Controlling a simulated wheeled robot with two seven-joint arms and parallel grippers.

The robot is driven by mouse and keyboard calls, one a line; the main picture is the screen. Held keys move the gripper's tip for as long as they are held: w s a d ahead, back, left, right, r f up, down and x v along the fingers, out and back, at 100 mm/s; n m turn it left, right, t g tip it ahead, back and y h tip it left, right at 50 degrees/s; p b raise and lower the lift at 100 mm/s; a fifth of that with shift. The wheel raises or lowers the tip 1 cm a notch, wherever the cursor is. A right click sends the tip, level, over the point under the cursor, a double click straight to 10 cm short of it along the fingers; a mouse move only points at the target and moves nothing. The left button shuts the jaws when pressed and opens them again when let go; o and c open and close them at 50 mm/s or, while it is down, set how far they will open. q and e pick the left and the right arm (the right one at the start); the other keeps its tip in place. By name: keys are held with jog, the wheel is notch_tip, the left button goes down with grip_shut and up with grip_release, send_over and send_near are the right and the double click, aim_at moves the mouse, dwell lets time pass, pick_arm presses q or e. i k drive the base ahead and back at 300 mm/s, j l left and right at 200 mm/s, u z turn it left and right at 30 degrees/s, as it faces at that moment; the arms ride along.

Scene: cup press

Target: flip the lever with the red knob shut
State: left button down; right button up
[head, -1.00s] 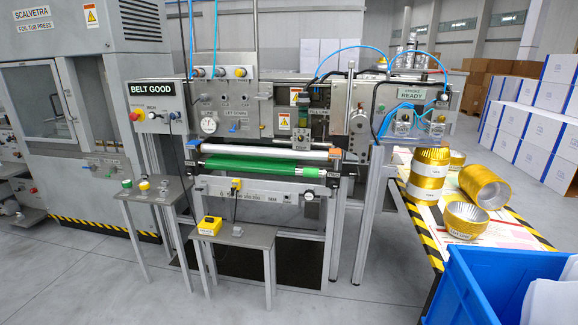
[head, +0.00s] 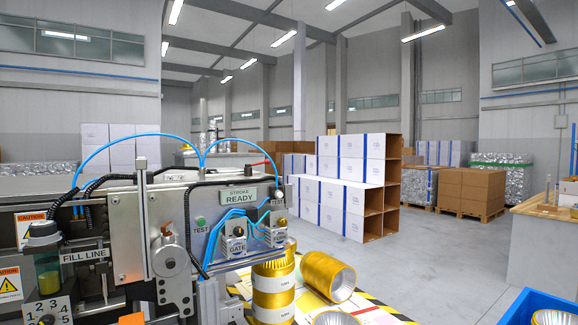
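A lever with a small red end (head: 266,161) shows at the back right, just above the machine's top edge, behind the STROKE READY sign (head: 243,195). It is small in the head view, and its lower part is hidden behind the machine. I cannot tell whether it is open or shut. Neither of my grippers is in view.
The GATE valve (head: 235,240) and a second valve (head: 276,232) with blue hoses sit on the front panel. Gold-banded cups (head: 273,285) stand stacked on a striped table, one lying beside them. A blue bin (head: 540,305) is at the lower right. Open floor lies beyond.

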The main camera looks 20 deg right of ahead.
aim_at(266, 161)
jog(key=i+z, duration=0.75)
jog(key=i+j+z, duration=0.1)
jog(key=z, duration=0.3)
jog(key=i+j+z, duration=0.4)
jog(key=l, duration=0.1)
